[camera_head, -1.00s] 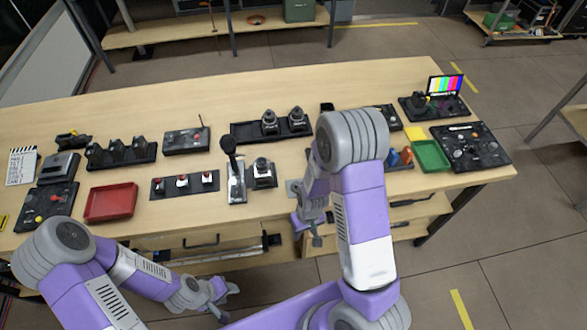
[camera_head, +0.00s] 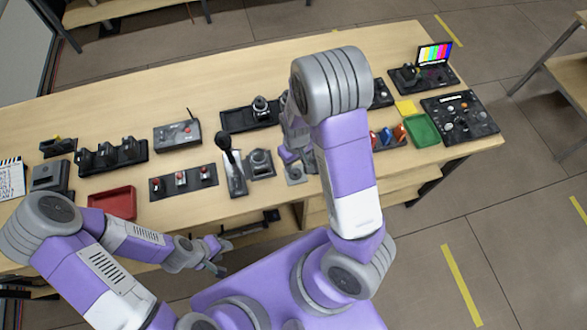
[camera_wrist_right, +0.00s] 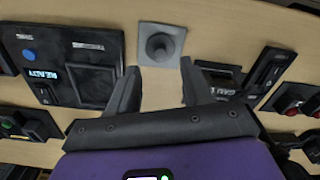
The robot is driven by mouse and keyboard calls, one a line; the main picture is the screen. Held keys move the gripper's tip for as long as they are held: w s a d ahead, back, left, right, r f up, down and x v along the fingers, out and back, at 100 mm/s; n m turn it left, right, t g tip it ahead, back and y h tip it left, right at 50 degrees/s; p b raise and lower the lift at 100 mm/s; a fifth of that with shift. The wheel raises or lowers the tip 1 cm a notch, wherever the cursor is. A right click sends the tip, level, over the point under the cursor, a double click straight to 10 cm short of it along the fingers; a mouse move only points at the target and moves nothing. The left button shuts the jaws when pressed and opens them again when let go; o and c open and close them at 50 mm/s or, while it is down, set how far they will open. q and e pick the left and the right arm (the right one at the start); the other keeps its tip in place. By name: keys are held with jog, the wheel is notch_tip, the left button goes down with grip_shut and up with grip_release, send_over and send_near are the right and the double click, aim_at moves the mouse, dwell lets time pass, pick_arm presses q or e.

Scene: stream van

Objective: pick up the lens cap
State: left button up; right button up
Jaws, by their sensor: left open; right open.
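A small grey square plate (camera_wrist_right: 148,30) with a round grey piece (camera_wrist_right: 160,46) on it lies on the wooden table; the round piece looks like the lens cap, though I cannot be sure. The plate also shows near the table's front edge in the head view (camera_head: 296,174). My right gripper (camera_wrist_right: 160,84) is open and empty, with its fingertips pointing toward the plate and the round piece just beyond them. In the head view, my right gripper (camera_head: 288,155) is partly hidden by my arm. My left gripper (camera_head: 218,256) is open in front of the table, apart from everything.
A black lever unit (camera_head: 231,170) and a dark device (camera_head: 260,163) stand left of the plate. Button panels, a red tray (camera_head: 112,203) and a green tray (camera_head: 422,131) also lie on the table (camera_head: 330,40). In the wrist view, black panels (camera_wrist_right: 72,62) flank the fingers.

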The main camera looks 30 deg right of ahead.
aim_at(295, 171)
notch_tip(295, 171, down, 5)
jog(key=shift+f, duration=0.1)
grip_shut()
dwell(0.3)
